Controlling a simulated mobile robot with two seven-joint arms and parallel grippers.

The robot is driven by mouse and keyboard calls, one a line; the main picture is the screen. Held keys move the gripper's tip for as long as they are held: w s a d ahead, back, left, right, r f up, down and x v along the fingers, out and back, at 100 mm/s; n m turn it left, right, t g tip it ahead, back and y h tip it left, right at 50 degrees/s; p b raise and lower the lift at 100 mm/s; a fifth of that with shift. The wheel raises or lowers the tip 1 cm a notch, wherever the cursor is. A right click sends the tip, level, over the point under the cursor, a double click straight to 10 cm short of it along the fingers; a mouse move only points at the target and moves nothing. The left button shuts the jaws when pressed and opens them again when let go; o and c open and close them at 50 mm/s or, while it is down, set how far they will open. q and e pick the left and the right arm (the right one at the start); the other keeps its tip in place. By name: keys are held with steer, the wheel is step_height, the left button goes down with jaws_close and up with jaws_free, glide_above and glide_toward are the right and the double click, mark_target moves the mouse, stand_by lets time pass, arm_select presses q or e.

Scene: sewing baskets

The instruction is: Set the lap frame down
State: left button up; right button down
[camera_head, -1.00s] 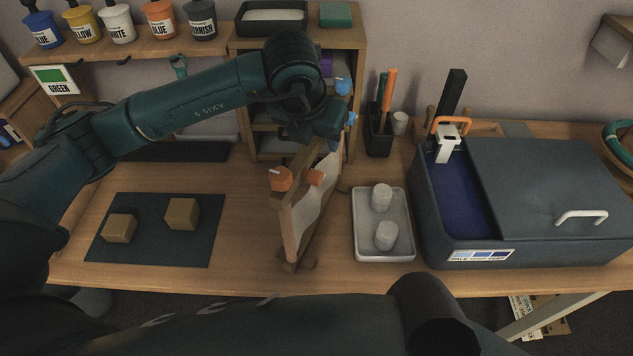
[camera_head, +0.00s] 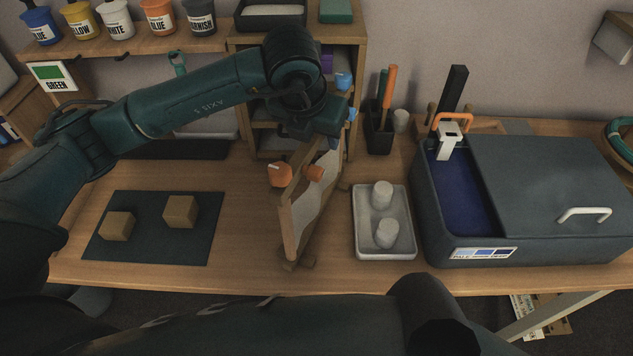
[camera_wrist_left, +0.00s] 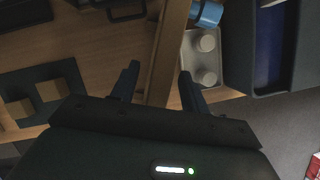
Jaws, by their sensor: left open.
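The lap frame (camera_head: 293,228) is a wooden frame with pale cloth stretched in it. It stands upright, edge toward me, on the table in the middle of the head view, with a wooden foot under its near end. Orange knobs (camera_head: 281,175) show near its top. My left gripper (camera_head: 318,142) is at its upper part; the fingers are largely hidden there. In the left wrist view, my open left gripper (camera_wrist_left: 158,82) has one finger on each side of the frame's wooden bar (camera_wrist_left: 163,60), with gaps visible. My right gripper is not in view.
Right of the frame is a pale tray (camera_head: 384,253) with two white cylinders, then a dark vat (camera_head: 540,195) of blue liquid. Left is a dark mat (camera_head: 155,250) with two wooden blocks. A shelf unit (camera_head: 357,60) and pen holder (camera_head: 378,138) stand behind.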

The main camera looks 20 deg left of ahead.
arm_select(q)
steer(key=shift+c, duration=0.3)
jaws_close()
stand_by(0.3)
stand_by(0.3)
